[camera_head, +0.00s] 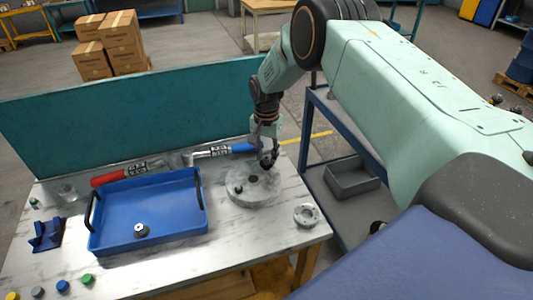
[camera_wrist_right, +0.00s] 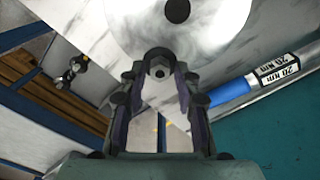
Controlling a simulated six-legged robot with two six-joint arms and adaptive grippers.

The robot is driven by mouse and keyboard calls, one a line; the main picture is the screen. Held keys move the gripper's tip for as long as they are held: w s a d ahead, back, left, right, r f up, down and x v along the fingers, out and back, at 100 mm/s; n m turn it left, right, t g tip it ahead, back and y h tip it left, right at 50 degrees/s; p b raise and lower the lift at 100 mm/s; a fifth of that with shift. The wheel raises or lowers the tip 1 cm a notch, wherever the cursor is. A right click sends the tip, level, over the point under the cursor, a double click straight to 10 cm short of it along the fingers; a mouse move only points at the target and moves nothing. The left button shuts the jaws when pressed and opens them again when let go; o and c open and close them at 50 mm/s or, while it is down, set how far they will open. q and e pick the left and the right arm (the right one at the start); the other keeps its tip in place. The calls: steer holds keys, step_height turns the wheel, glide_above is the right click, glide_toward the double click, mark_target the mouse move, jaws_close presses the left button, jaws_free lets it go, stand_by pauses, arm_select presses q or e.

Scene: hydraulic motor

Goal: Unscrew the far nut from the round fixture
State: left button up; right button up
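The round fixture (camera_head: 254,196) is a pale disc lying on the marble-look bench, right of the blue tray. One dark nut (camera_head: 238,189) stands on its near left part and shows as a dark round spot in the right wrist view (camera_wrist_right: 177,10). The far nut (camera_wrist_right: 159,66) is a dark hex piece on the fixture's far edge. My right gripper (camera_head: 266,158) comes down from above; in the wrist view its fingertips (camera_wrist_right: 160,72) close on both sides of the far nut, with no clear gap. My left gripper is out of view.
The blue tray (camera_head: 205,203) holds a small metal-and-black part (camera_head: 141,230). A blue-handled torque wrench (camera_head: 222,151) and a red-handled one (camera_head: 120,174) lie behind it. A grey ring part (camera_head: 307,215) sits near the bench's right edge. A teal panel (camera_head: 130,115) closes the back.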

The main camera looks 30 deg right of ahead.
steer(key=m+p, duration=0.1)
steer(key=m, duration=0.2)
steer(key=shift+r+m, duration=0.1)
steer(key=shift+m, duration=0.2)
steer(key=m+p, duration=0.1)
steer(key=m, duration=0.4)
jaws_close()
steer(key=n, duration=0.3)
steer(key=shift+b, duration=0.4)
steer(key=shift+n, duration=1.4)
